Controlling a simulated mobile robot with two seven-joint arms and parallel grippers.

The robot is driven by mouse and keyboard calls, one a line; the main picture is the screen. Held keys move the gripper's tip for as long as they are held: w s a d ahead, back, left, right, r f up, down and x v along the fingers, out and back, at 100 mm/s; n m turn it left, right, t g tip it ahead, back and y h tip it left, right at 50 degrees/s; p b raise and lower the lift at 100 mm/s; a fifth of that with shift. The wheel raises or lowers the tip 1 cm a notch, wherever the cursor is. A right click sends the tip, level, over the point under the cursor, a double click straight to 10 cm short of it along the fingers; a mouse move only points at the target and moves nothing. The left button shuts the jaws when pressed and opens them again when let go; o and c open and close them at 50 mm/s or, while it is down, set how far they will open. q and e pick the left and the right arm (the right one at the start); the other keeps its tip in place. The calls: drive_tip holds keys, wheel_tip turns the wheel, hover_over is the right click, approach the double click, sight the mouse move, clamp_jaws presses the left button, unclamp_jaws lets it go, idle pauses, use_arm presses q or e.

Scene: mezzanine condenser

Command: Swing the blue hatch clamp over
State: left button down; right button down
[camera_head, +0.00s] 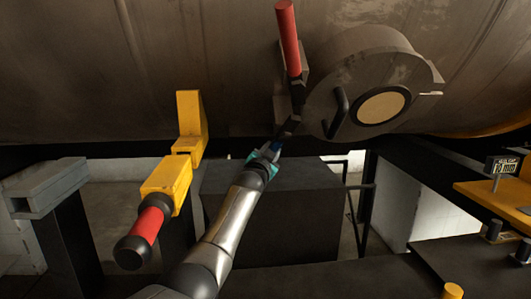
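A round grey hatch (405,66) with a tan disc and a dark curved handle sits on the large brown tank. At its left edge a red-gripped lever (288,38) stands nearly upright on a dark bracket. I see no clearly blue clamp; a small blue patch (276,146) shows at the end of my arm, and I cannot tell what it belongs to. My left gripper (289,126) is at the bracket's lower end, below the red grip. Its dark fingers blend with the bracket, so contact and opening are unclear. My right gripper is out of view.
A yellow clamp-like fixture (168,182) with a red handle (148,224) stands left of my arm. A grey block on a post (48,186) is at far left. A dark box (285,205) is below the hatch. Yellow equipment (495,195) is at right.

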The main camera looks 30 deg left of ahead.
use_arm(q)
drive_tip(key=shift+w+d, duration=0.25)
drive_tip(key=shift+d+t+h, duration=0.1)
drive_tip(key=shift+t+h, duration=0.2)
drive_tip(key=c, duration=0.6)
unclamp_jaws()
drive_tip(key=shift+w, duration=0.1)
drive_tip(key=shift+v, duration=2.3)
drive_tip(key=b+v, duration=0.1)
drive_tip(key=v, duration=0.9)
drive_tip(key=shift+s+b, duration=0.35)
drive_tip(key=shift+d, duration=0.15)
